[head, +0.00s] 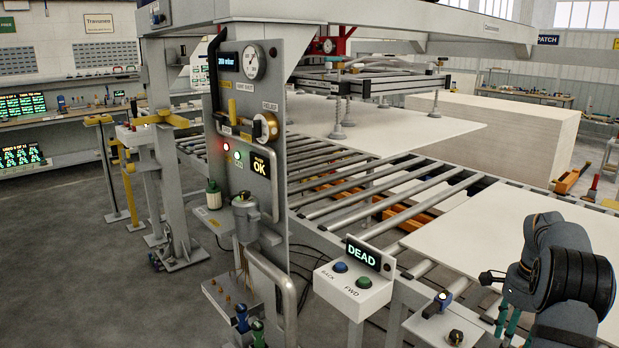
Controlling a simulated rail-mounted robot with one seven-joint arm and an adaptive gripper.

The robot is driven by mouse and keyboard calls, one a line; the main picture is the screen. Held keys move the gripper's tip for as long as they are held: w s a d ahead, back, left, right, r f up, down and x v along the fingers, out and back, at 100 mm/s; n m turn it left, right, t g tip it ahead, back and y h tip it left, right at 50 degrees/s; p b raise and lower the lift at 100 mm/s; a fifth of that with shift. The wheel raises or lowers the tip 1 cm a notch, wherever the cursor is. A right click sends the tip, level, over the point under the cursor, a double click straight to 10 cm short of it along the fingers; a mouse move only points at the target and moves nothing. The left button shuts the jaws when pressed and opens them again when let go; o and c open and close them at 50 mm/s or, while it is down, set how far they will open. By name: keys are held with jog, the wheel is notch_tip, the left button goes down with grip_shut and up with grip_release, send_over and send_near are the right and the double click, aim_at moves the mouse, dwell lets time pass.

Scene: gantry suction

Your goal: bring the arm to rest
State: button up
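My arm shows at the lower right in the head view, with dark, rounded links in front of the pale board on the rollers. A small black part (492,278) sticks out to its left.
A roller conveyor (370,190) runs across the middle, with a pale board (470,235) beside my arm. A control box reading DEAD (354,285) stands at its near edge. A grey panel post (255,130) reads OK. A board stack (500,135) stands behind.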

jog(key=shift+s+d+f+b, duration=0.2)
jog(key=shift+d+f, duration=0.1)
jog(key=shift+f, duration=0.35)
jog(key=shift+s+d+f+b, duration=0.1)
jog(key=shift+s+d+f, duration=0.15)
jog(key=shift+f, duration=0.35)
jog(key=shift+s+d+f+b, duration=0.15)
jog(key=shift+d+f, duration=0.2)
jog(key=shift+f, duration=0.3)
